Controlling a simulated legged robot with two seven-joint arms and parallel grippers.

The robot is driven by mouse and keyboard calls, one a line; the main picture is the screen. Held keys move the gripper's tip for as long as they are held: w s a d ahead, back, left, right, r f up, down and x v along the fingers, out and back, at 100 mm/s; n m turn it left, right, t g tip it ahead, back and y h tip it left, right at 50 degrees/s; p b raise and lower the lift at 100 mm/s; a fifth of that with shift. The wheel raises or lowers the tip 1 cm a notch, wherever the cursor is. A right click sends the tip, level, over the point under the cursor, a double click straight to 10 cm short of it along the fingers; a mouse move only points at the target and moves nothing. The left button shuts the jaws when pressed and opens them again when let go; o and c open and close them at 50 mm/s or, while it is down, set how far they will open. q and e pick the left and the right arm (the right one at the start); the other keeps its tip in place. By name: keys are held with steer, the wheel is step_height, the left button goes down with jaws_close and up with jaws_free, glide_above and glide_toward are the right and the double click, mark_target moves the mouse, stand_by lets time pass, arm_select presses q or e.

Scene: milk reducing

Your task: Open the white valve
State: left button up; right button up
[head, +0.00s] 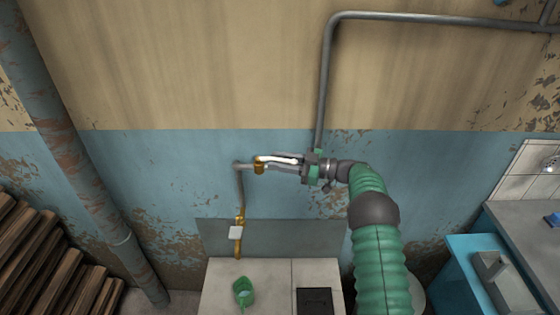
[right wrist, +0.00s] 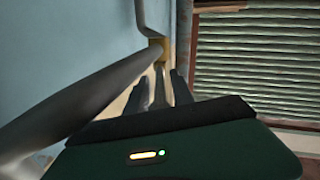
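A white lever-like handle (head: 283,159) lies along the pipe by a brass fitting (head: 259,165) on the wall. My right gripper (head: 290,166) is at this handle, reaching in from the right. In the right wrist view its two dark fingers (right wrist: 158,92) stand apart, with a grey bar between them leading to the brass fitting (right wrist: 155,48). I cannot tell whether this bar is the handle or the pipe, or whether the fingers touch it. A small white block (head: 236,232) sits on the brass pipe lower down. My left gripper is not in view.
A grey pipe (head: 324,90) runs down the wall behind my right gripper; a thick pipe stands close in the right wrist view (right wrist: 70,105). Wood planks (head: 45,265) are at left, a blue counter (head: 475,270) at right.

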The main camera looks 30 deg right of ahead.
steer(key=shift+o, duration=0.2)
steer(key=shift+w, duration=0.15)
steer(key=shift+s+d, duration=0.35)
steer(key=shift+s, duration=0.05)
steer(key=b+v, duration=0.2)
steer(key=v, duration=1.4)
